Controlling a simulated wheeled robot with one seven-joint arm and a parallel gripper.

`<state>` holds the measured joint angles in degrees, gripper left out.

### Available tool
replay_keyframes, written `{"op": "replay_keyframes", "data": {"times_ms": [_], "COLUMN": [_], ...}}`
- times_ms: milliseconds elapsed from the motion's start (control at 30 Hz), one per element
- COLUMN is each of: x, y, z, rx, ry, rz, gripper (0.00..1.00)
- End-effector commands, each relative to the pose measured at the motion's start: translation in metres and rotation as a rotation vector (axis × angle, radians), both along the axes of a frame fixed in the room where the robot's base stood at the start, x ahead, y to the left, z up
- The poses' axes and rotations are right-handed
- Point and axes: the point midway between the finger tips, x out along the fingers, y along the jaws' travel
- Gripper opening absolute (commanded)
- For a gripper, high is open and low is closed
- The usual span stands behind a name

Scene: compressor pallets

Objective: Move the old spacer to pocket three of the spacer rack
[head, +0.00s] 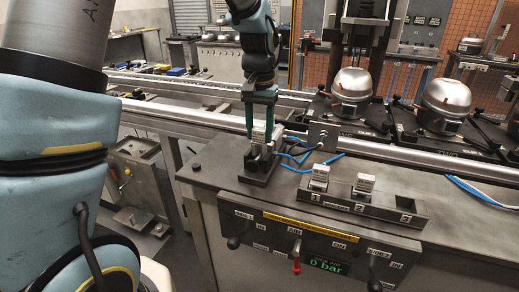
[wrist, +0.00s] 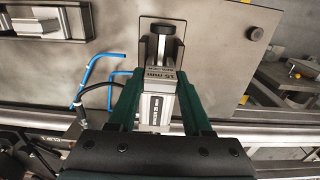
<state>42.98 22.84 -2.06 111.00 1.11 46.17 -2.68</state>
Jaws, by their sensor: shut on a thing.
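My gripper (head: 260,134) is shut on the old spacer (head: 259,131), a light metal block, at the clamp stand (head: 260,178) on the bench. In the wrist view the two green fingers sit on either side of the spacer (wrist: 156,104), which has printed lettering. Whether it still touches its seat cannot be told. The dark spacer rack (head: 392,210) lies to the right, with pockets labelled 1, 2 and 3. Light blocks stand in pocket one (head: 320,176) and pocket two (head: 363,187). Pocket three (head: 405,205) at the right end looks empty.
Blue air hoses (head: 295,160) curl between the clamp stand and the rack. A control panel (head: 310,248) with levers hangs on the bench front. Behind, a rail (head: 370,148) runs along pallets carrying round compressors (head: 352,92). The bench top in front of the stand is mostly clear.

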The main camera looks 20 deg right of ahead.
Motion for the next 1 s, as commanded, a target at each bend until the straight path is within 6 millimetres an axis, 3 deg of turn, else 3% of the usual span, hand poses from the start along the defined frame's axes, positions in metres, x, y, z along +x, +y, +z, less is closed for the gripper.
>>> {"op": "replay_keyframes", "data": {"times_ms": [700,1000], "x": [0.0,0.0], "y": [0.0,0.0], "z": [0.03,0.031], "rx": [-0.001,0.0], "ry": [-0.001,0.0], "rz": [0.0,0.0], "gripper": [0.0,0.0]}}
